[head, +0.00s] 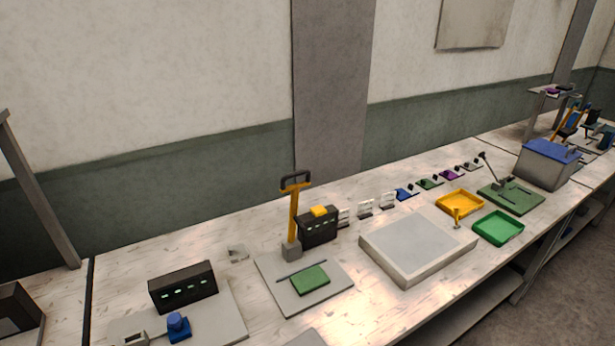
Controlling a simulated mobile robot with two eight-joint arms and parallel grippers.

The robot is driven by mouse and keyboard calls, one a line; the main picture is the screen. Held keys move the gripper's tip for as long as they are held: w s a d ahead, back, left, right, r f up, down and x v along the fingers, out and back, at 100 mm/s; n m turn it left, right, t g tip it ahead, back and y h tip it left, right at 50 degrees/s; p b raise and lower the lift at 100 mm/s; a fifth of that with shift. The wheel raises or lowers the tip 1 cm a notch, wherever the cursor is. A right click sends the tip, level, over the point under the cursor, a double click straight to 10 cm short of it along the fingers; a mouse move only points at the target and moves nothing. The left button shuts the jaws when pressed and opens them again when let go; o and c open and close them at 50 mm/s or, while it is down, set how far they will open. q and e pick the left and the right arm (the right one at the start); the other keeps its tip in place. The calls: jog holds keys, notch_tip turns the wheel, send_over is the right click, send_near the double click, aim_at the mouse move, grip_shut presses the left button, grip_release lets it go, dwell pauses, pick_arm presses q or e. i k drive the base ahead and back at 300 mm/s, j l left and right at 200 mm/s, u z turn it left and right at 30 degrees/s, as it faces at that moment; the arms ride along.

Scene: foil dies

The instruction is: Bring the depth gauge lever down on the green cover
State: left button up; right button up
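A green block (310,280), which looks like the green cover, lies on a grey plate (330,290) in the middle of the bench in the head view. Behind it an upright yellow lever (293,215) with a dark handle (295,181) rises from a grey block (291,250); it may be the depth gauge lever. A thin dark bar (301,268) lies just behind the green block. A second, smaller tilted lever (492,166) stands on a green base plate (512,197) farther right. Neither of my grippers is in view.
A dark box (318,231) with a yellow top stands beside the yellow lever. A large pale slab (418,246) lies to the right, with yellow (460,201) and green trays (498,228) beyond. Another dark box (183,287) and a blue knob (178,325) are at left.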

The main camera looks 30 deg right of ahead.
aim_at(293, 220)
jog(key=l+u, duration=0.1)
jog(key=l, duration=1)
jog(key=i+l, duration=0.45)
